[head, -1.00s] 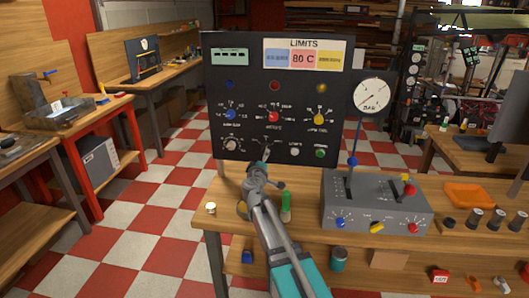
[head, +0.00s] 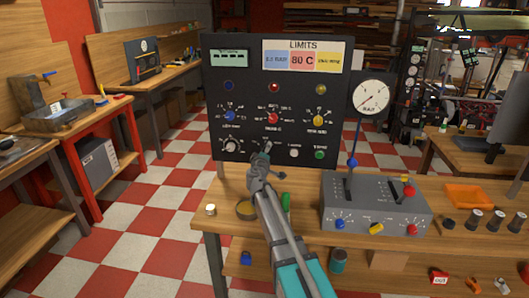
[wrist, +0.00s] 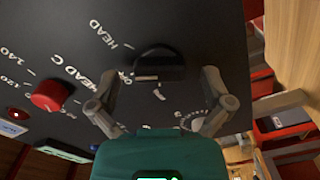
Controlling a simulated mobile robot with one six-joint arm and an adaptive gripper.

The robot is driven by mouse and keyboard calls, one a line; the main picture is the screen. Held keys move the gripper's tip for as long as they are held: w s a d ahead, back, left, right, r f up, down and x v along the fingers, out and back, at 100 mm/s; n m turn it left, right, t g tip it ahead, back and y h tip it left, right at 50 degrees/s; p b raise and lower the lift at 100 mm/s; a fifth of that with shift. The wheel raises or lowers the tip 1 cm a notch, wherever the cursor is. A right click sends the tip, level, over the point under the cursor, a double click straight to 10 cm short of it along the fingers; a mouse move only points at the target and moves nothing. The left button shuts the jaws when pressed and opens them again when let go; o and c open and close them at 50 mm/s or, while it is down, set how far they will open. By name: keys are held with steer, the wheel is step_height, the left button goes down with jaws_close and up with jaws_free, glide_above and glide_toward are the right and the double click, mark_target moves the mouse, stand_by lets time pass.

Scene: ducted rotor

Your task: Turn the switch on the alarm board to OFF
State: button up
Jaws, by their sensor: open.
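In the head view my gripper covers most of this switch. My gripper (wrist: 160,90) is open, one finger on each side of the knob and a little below it in the picture. It also shows in the head view (head: 262,162), close to the board's lower middle. Contact cannot be told.
A red knob (wrist: 48,95) lies left of my fingers. White (head: 294,153) and green (head: 319,155) buttons sit right of the switch, and a grey-white knob (head: 231,146) left. A grey lever box (head: 400,205) with a gauge (head: 370,94) stands on the right.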

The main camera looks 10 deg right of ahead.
steer(key=shift+w+d, duration=0.1)
steer(key=shift+w, duration=0.2)
steer(key=c, duration=1.1)
steer(key=shift+c, duration=0.2)
steer(key=shift+n, duration=2.7)
